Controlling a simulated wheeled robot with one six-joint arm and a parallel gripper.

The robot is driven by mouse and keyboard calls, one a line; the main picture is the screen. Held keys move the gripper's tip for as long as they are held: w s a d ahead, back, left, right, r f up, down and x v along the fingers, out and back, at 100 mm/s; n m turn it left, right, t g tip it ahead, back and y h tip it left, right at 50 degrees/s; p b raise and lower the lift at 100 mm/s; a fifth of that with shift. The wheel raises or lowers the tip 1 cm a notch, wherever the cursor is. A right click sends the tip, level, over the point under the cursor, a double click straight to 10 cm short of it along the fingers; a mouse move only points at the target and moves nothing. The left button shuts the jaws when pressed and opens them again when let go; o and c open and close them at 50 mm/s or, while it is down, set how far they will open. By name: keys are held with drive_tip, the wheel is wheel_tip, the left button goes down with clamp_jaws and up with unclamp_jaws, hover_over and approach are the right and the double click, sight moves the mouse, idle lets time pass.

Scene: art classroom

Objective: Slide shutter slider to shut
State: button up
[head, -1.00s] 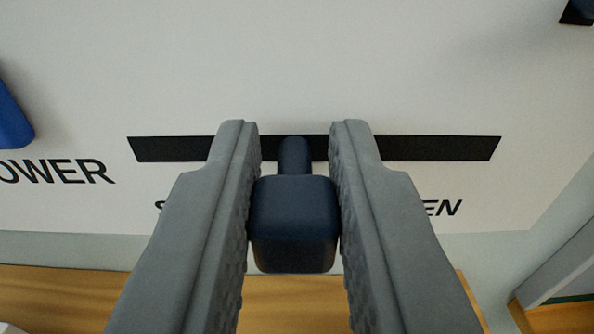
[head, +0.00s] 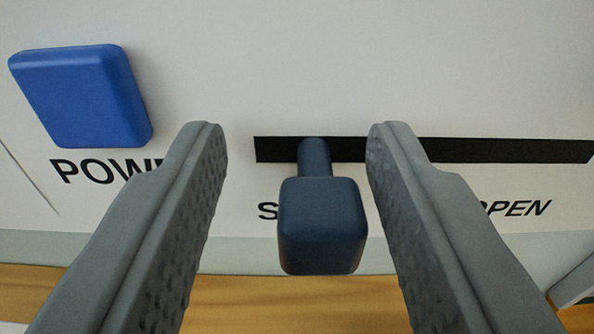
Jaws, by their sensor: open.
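The shutter slider is a dark blue knob (head: 322,226) on a short stem. The stem comes out of a black horizontal slot (head: 480,150) in a white panel (head: 300,70). The stem stands in the left part of the slot, a short way from its left end. Lettering starting with "S" shows left of the knob, and "OPEN", partly covered, shows to the right. My gripper (head: 296,135) is open, with one finger on each side of the knob. There is a gap at both sides, wider on the left. Most of the left word is hidden behind the knob.
A blue square button (head: 82,96) labelled "POWER" sits on the panel at the upper left, close to my left finger. A wooden surface (head: 300,300) lies below the panel.

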drive_tip(key=s, duration=1.7)
drive_tip(key=shift+s, duration=0.25)
drive_tip(key=s+a+f, duration=0.3)
drive_tip(key=s, duration=0.5)
drive_tip(key=s+a+f, duration=0.4)
drive_tip(key=s, duration=0.4)
drive_tip(key=s+a+f, duration=0.3)
drive_tip(key=s+f, duration=0.1)
drive_tip(key=s, duration=0.4)
drive_tip(key=shift+a+f+g, duration=0.15)
drive_tip(key=shift+a+g, duration=0.05)
drive_tip(key=shift+g, duration=0.1)
drive_tip(key=shift+c, duration=0.6)
idle(0.5)
